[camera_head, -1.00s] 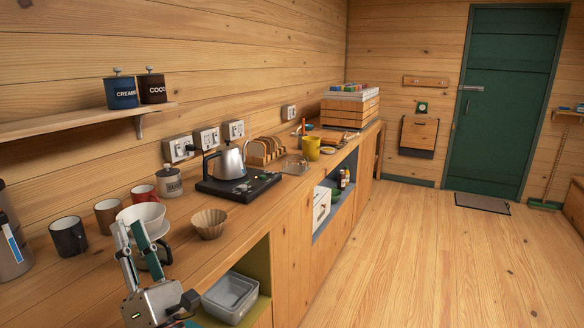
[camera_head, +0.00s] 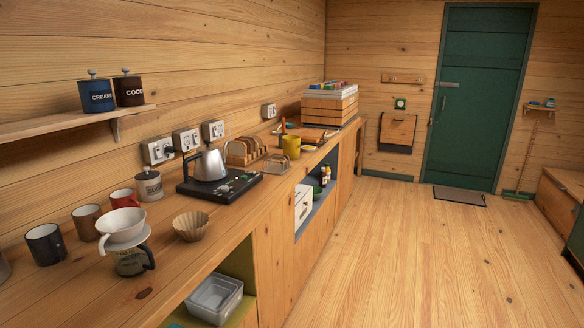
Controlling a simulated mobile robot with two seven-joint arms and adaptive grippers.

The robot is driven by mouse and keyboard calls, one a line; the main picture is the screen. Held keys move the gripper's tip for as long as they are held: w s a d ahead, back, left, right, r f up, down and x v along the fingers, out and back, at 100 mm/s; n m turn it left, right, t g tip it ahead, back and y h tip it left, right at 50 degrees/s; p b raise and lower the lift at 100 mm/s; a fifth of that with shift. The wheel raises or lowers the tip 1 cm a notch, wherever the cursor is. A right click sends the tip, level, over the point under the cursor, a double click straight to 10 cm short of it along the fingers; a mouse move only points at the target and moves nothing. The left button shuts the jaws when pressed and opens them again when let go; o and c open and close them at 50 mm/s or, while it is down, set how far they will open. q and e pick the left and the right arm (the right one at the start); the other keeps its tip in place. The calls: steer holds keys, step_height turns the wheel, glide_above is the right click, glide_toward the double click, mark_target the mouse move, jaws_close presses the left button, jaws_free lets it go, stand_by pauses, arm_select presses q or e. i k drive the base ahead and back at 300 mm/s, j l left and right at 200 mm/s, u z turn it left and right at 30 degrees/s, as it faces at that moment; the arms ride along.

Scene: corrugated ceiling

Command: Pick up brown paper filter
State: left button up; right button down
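The brown paper filter (camera_head: 191,226) is a fluted, open-topped cup standing upright on the wooden counter (camera_head: 222,236), near its front edge. To its left, a white dripper (camera_head: 122,227) sits on top of a dark mug-like server (camera_head: 133,261). The black scale base with the grey kettle (camera_head: 205,164) stands behind the filter, to the right. Neither of my grippers shows in the current view, and nothing is touching the filter.
Several mugs, including a red one (camera_head: 124,199), and a lidded jar (camera_head: 148,185) stand behind the dripper. Clear trays (camera_head: 214,299) sit in the open shelf below the counter. The floor to the right is clear.

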mark_target(192, 228)
steer(key=u, duration=0.5)
steer(key=i+l+u, duration=0.15)
steer(key=l+u, duration=0.7)
steer(key=i+l+u, duration=0.1)
steer(key=l+u, duration=0.2)
steer(key=l, duration=0.6)
